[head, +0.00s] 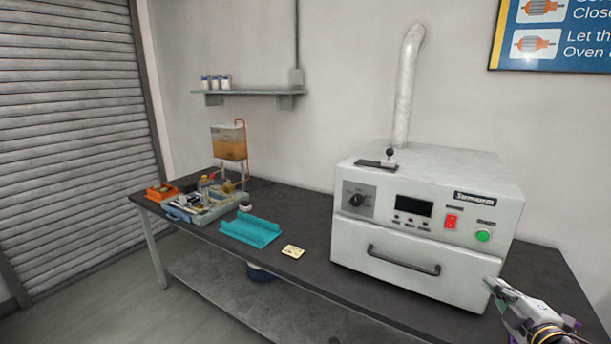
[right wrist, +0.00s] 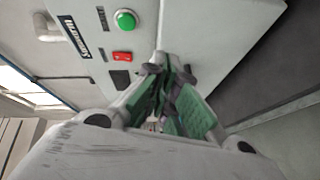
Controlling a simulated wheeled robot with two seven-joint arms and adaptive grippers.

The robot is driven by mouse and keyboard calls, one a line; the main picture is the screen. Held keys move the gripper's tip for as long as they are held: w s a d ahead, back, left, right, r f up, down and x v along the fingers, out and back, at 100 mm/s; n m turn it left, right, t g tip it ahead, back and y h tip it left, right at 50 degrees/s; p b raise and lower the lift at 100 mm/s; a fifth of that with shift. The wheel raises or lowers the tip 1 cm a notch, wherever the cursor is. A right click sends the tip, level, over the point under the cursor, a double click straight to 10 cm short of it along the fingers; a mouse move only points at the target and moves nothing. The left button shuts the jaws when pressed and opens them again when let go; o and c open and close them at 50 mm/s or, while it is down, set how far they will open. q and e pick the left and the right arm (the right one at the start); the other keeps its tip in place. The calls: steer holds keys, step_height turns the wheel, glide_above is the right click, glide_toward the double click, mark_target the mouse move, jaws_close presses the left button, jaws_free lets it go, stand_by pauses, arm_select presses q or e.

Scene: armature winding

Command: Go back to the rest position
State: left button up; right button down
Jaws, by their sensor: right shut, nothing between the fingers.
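My right gripper (head: 492,287) shows at the lower right of the head view, in front of the right end of the oven's front. In the right wrist view its fingers (right wrist: 168,75) are together with nothing between them. The oven (head: 430,215) is a white box on the dark bench, with its front drawer shut and a grey handle (head: 403,260) across it. Its red switch (head: 451,221) and green button (head: 483,236) are on the right of the panel. They also show in the right wrist view, just beyond the fingers. My left gripper is not in view.
The dark bench (head: 310,265) carries a teal tray (head: 251,231), a small yellowish pad (head: 292,251), a tool tray and an orange-filled tank (head: 229,142) at its left. A white pipe (head: 407,85) rises behind the oven. Floor is clear at the front left.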

steer(key=s+a+f+m+g+h, duration=0.1)
steer(key=s+a+f+m+g, duration=0.3)
steer(key=f, duration=0.5)
steer(key=s+a+f+m+g+h, duration=0.2)
steer(key=s+a+f+m+g, duration=0.25)
steer(key=f, duration=0.45)
steer(key=s+a+f+m+g+y, duration=0.2)
steer(key=s+a, duration=0.4)
steer(key=a, duration=0.2)
steer(key=s+a+f+m+g+y, duration=0.25)
steer(key=s+a, duration=0.35)
steer(key=a, duration=0.3)
step_height(320, 180, down, 33)
steer(key=s+g, duration=0.2)
steer(key=s, duration=0.1)
steer(key=s+d+f, duration=0.2)
steer(key=s+f, duration=0.8)
steer(key=s, duration=0.1)
steer(key=s+d+f+n, duration=0.1)
steer(key=s+d+f, duration=0.1)
steer(key=s+f, duration=0.8)
steer(key=shift+s+d+g, duration=0.4)
steer(key=shift+s, duration=0.1)
